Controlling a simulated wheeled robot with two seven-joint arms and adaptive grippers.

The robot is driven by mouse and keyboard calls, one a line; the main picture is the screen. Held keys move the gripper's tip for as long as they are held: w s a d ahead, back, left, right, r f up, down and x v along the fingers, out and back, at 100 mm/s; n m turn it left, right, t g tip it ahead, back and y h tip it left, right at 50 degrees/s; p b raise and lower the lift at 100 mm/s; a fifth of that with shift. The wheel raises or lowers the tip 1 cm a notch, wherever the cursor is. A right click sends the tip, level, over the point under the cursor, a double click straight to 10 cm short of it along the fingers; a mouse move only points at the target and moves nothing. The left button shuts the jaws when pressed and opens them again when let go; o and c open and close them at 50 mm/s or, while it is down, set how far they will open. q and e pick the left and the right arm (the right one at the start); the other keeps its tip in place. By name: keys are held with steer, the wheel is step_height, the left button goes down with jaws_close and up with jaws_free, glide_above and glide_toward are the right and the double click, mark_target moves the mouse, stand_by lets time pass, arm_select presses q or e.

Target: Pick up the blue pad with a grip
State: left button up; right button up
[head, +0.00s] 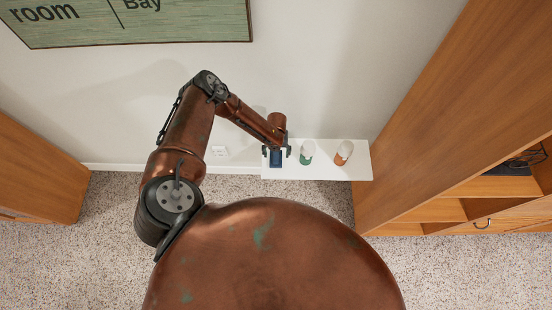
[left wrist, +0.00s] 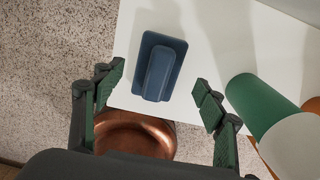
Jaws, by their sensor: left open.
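The blue pad with a grip (head: 276,158) lies near the left end of a white shelf (head: 316,173). In the left wrist view the pad (left wrist: 176,57) is a dark blue flat plate with a raised rounded bar along it. My left gripper (head: 275,151) is over the pad in the head view. In the left wrist view its two fingers (left wrist: 158,94) are spread wide, open and empty, with the pad between and beyond them. The fingers appear apart from the pad. My right gripper is in neither view.
A green and white cup-like object (head: 307,153) stands right of the pad, close to the right finger in the left wrist view (left wrist: 258,106). An orange and white one (head: 344,152) stands farther right. A wooden cabinet (head: 440,120) borders the shelf's right end.

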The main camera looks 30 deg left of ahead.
mark_target(276, 156)
arm_select(q)
step_height(276, 156, down, 4)
steer(key=shift+s+a+r+b, duration=0.1)
steer(key=shift+s+r+b, duration=0.05)
steer(key=shift+r+b, duration=0.15)
steer(key=c, duration=1.2)
